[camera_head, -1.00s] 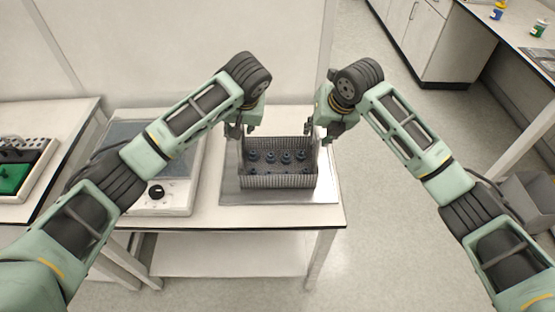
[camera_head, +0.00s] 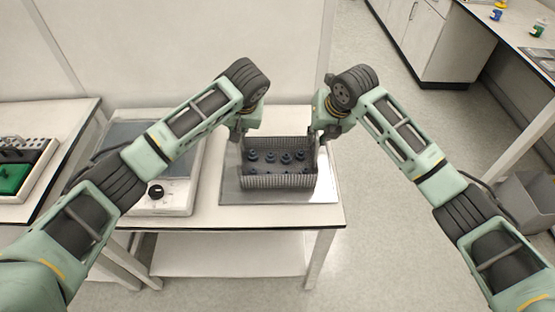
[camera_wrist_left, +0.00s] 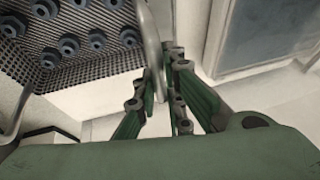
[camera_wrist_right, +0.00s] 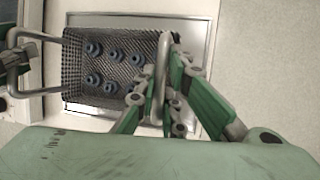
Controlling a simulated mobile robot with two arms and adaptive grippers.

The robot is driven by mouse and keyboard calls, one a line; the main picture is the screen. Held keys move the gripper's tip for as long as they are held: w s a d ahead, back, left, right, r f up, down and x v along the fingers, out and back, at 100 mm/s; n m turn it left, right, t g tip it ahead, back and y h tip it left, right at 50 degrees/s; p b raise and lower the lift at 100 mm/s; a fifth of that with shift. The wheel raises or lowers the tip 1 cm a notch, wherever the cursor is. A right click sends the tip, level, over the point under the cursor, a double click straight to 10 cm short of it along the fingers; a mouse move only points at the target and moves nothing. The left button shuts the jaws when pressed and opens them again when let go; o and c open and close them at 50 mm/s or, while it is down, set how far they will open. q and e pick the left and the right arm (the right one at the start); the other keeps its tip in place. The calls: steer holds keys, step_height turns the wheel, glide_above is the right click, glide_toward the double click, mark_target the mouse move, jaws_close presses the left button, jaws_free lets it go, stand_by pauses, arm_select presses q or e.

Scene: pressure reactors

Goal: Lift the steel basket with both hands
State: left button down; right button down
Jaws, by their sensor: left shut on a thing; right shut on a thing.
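The steel basket (camera_head: 280,181) is a grey mesh box with several dark blue knobbed parts (camera_head: 285,156) inside. It is over the metal tray on the table, and I cannot tell whether its base touches the tray. My left gripper (camera_head: 240,135) is at its left end, shut on the left handle; this handle shows as a bent steel bar between the fingers in the left wrist view (camera_wrist_left: 152,50). My right gripper (camera_head: 314,134) is at the right end, shut on the right handle (camera_wrist_right: 163,70). The fingertips are small and partly hidden in the head view.
The metal tray (camera_head: 230,189) lies on the white table (camera_head: 212,212). A device with a black knob (camera_head: 156,191) stands left of it. A rack with a green part (camera_head: 14,178) is on the far-left table. Open floor (camera_head: 390,200) lies to the right.

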arm_select(q)
steer(key=shift+w+d+r, duration=0.1)
steer(key=shift+r, duration=0.1)
arm_select(e)
steer(key=shift+a+r, duration=0.1)
steer(key=shift+r, duration=0.1)
stand_by(0.3)
